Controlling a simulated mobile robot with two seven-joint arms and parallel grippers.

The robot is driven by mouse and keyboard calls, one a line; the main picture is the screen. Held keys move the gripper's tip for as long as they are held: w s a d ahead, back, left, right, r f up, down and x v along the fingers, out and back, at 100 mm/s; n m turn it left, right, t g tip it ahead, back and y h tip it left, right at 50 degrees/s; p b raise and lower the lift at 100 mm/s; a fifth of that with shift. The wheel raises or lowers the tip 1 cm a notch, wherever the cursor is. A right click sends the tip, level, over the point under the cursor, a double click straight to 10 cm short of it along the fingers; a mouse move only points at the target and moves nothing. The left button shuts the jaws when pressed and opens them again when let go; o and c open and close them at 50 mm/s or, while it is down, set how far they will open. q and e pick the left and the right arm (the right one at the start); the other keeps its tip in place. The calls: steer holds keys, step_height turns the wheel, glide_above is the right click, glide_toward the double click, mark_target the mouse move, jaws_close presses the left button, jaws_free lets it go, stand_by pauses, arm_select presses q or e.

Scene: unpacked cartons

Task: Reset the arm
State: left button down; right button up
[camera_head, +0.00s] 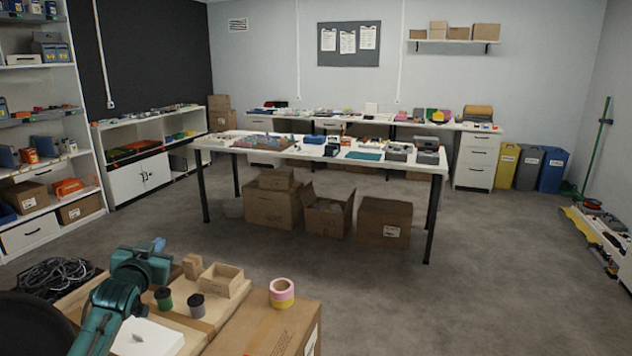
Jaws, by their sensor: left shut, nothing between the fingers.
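My teal left arm rises from the lower left of the head view. Its gripper (158,246) is at the upper end of the arm, above the far left part of the carton tops. It looks shut, with nothing seen held in it; the fingertips are small and partly hidden by the wrist. My right gripper is not in view.
Near the arm, a carton (265,335) bears a pink and yellow tape roll (282,293). A small open wooden box (223,281), a green spool (163,299) and a grey spool (196,305) stand left of it. Open floor separates these from the white table (420,168).

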arm_select(q)
steer(key=s+d+f+m+g+h, duration=0.1)
steer(key=s+d+f+h, duration=0.1)
steer(key=s+d+f, duration=0.55)
steer(key=s+d+f+m+g+h, duration=0.15)
steer(key=s+d+f, duration=0.25)
steer(key=s+f, duration=0.65)
steer(key=s+d+f+g, duration=0.1)
steer(key=s+d+f, duration=0.1)
steer(key=s, duration=0.5)
steer(key=s+d+f+n+g+h, duration=0.1)
steer(key=s+d+f, duration=0.2)
steer(key=s, duration=0.4)
steer(key=s+d+f+g+h, duration=0.1)
steer(key=s+d+f, duration=0.2)
steer(key=s+d, duration=0.2)
steer(key=s, duration=0.2)
steer(key=shift+s+g, duration=0.3)
steer(key=shift+g, duration=0.05)
